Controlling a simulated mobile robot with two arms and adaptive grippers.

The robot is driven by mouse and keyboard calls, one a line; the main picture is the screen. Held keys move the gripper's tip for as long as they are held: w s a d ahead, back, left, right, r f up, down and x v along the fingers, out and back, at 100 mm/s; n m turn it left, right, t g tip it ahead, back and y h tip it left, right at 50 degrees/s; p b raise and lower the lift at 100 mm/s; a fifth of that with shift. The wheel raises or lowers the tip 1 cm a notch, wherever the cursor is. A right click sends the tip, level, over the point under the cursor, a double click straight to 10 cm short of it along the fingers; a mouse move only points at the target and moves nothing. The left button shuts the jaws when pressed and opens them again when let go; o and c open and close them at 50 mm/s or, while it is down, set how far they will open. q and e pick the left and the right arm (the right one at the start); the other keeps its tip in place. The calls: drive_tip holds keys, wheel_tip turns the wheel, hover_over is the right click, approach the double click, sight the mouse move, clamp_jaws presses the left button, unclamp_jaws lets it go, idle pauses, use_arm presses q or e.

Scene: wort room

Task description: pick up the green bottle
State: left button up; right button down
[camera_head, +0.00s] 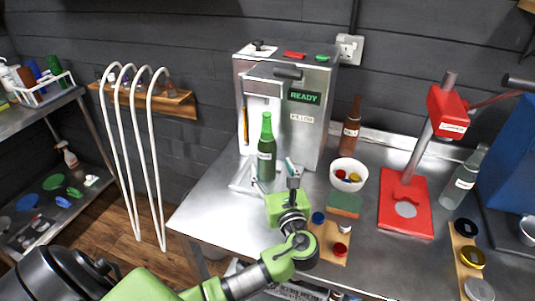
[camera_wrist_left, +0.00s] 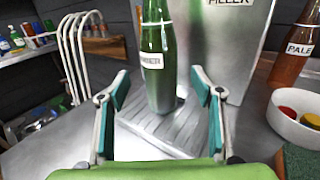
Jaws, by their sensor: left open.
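The green bottle (camera_head: 266,150) stands upright on the tray (camera_head: 240,184) at the foot of the metal filler machine (camera_head: 312,142). It carries a white label. My left gripper (camera_head: 287,172) is in front of the bottle, to its lower right in the head view. In the left wrist view the bottle (camera_wrist_left: 160,60) stands upright beyond and between the two open fingers (camera_wrist_left: 162,92), apart from both. The bottle's top is cut off in that view. My right gripper is not in view.
A brown bottle (camera_head: 350,128), a white bowl (camera_head: 349,174) of caps and a green sponge (camera_head: 344,204) stand right of the gripper. A red capper (camera_head: 405,200) and a clear bottle (camera_head: 464,180) are farther right. Bare bench (camera_head: 205,215) lies left.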

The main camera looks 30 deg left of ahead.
sight(270, 162)
use_arm(q)
drive_tip(key=p+x, duration=0.1)
drive_tip(key=x, duration=0.3)
drive_tip(key=shift+w+a+f, duration=0.1)
drive_tip(key=shift+w+a, duration=0.1)
drive_tip(key=shift+w+a+f, duration=0.15)
drive_tip(key=shift+w+a, duration=0.1)
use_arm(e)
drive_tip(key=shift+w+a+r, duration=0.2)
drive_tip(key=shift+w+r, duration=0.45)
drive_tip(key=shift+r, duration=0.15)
use_arm(q)
drive_tip(key=shift+s, duration=0.1)
drive_tip(key=shift+c, duration=0.4)
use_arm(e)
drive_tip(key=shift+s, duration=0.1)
use_arm(q)
drive_tip(key=c, duration=1.6)
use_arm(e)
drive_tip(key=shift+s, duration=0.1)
use_arm(q)
drive_tip(key=shift+r, duration=0.2)
